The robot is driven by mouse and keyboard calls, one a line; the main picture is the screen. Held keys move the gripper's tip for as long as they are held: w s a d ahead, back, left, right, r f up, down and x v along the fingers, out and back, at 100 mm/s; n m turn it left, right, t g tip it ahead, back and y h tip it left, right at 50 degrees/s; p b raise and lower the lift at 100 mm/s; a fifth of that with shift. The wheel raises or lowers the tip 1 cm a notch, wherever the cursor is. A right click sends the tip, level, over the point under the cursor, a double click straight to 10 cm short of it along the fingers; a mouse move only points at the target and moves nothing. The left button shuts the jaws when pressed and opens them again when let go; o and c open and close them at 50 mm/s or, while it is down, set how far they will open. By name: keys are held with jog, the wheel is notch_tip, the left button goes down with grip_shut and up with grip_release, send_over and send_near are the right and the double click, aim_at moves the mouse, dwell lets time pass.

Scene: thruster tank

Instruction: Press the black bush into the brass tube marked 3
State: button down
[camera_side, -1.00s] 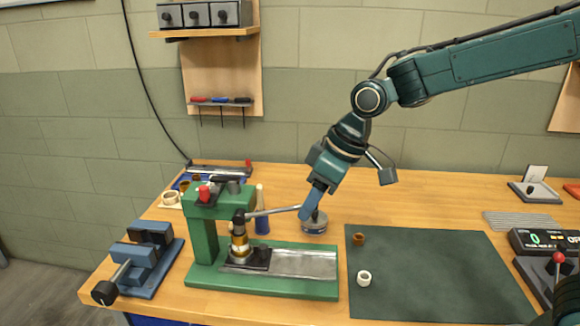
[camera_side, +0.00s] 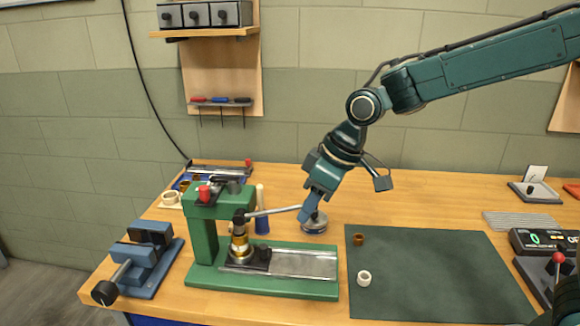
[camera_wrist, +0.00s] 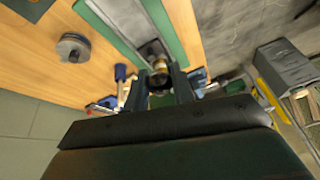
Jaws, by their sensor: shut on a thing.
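My gripper (camera_side: 308,214) is shut on the outer end of the press lever (camera_side: 268,212), right of the green arbor press (camera_side: 204,240). In the wrist view my gripper's fingers (camera_wrist: 159,82) stand either side of a dark round end. A brass tube (camera_side: 240,251) stands upright on the dark plate under the press ram (camera_side: 239,222); it also shows in the wrist view (camera_wrist: 158,59). No number is readable on it. I cannot make out the black bush separately from the dark and silver parts above the tube.
A green mat (camera_side: 440,275) carries a brown bush (camera_side: 359,239) and a white bush (camera_side: 364,279). A round grey weight-like object (camera_side: 314,226) stands just below my gripper. A blue vise (camera_side: 148,262) is left of the press; a blue-handled tool (camera_side: 262,222) stands behind it.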

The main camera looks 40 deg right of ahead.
jog(key=shift+r, duration=0.15)
jog(key=shift+w+a+r+g+h, duration=0.25)
jog(key=shift+r+g+h, duration=0.1)
jog(key=shift+r, duration=0.25)
jog(key=shift+w+a+r+g+h, duration=0.2)
jog(key=shift+r+g+h, duration=0.2)
jog(key=shift+r, duration=0.2)
jog(key=shift+w+a+r+g+h, duration=0.25)
jog(key=shift+r+g+h, duration=0.1)
jog(key=shift+r, duration=0.25)
jog(key=shift+w+a+r, duration=0.25)
jog(key=shift+r, duration=0.2)
jog(key=shift+w+a+r, duration=0.2)
jog(key=shift+r, duration=0.2)
jog(key=w+a+r, duration=0.4)
jog(key=w+a, duration=0.1)
jog(key=a, duration=0.1)
jog(key=shift+w, duration=0.3)
jog(key=c, duration=1.3)
grip_release()
jog(key=shift+o, duration=0.3)
jog(key=shift+d, duration=0.1)
jog(key=shift+d, duration=0.1)
